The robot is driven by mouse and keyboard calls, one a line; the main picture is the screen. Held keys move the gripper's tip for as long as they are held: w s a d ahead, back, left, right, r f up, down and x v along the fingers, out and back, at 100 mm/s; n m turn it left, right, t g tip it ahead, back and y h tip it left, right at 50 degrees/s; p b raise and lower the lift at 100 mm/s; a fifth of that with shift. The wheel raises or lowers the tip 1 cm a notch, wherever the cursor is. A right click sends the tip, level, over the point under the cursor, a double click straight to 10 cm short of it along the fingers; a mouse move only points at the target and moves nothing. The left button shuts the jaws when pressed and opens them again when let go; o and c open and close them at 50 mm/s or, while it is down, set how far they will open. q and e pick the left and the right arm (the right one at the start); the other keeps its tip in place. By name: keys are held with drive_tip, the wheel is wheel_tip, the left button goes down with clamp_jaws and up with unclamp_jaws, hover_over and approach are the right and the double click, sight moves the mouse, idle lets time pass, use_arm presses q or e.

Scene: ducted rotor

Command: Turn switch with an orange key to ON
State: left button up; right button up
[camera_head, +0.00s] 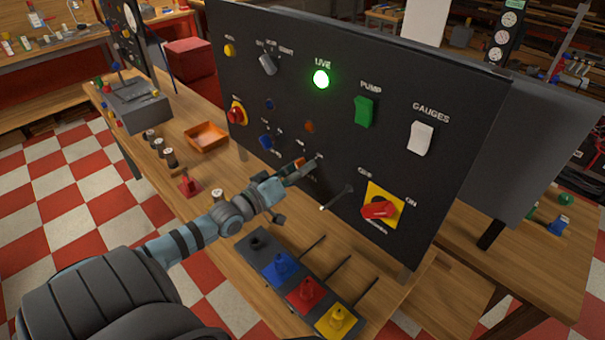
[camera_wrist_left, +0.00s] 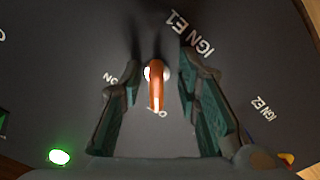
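The black control panel (camera_head: 455,85) stands upright on the bench. In the left wrist view, an orange key (camera_wrist_left: 155,90) sits in a switch beside the IGN E1 label (camera_wrist_left: 192,32). Its bar points down in that picture, onto the partly covered OFF mark (camera_wrist_left: 157,112); the ON mark (camera_wrist_left: 109,78) lies to its left. My left gripper (camera_wrist_left: 165,80) is open, with its two teal-padded fingers on either side of the key and a gap at each side. In the head view, my left gripper (camera_head: 305,168) reaches the panel's lower middle, largely hiding the key. My right gripper is not in view.
A dark lever (camera_head: 337,197) sticks out right of my gripper. Beyond it is a red rotary switch (camera_head: 377,209) on a yellow plate. A green LIVE lamp (camera_head: 321,79) glows above. Blue, red and yellow pieces (camera_head: 305,294) stand below on the bench, and an orange tray (camera_head: 206,136) lies left.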

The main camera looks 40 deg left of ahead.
use_arm(q)
drive_tip(key=shift+s+r, duration=0.15)
drive_tip(key=shift+r, duration=0.1)
clamp_jaws()
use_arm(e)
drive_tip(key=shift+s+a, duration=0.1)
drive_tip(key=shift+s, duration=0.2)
use_arm(q)
drive_tip(key=shift+m, duration=0.4)
drive_tip(key=m+p, duration=0.1)
drive_tip(key=m, duration=0.2)
drive_tip(key=m+p, duration=0.1)
drive_tip(key=m, duration=0.3)
drive_tip(key=m+p, duration=0.2)
drive_tip(key=m, duration=0.2)
drive_tip(key=shift+a+m, duration=0.1)
drive_tip(key=shift+m, duration=0.2)
drive_tip(key=shift+m+p, duration=0.8)
drive_tip(key=shift+m, duration=0.9)
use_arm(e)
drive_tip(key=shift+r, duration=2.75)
use_arm(q)
drive_tip(key=shift+f, duration=0.1)
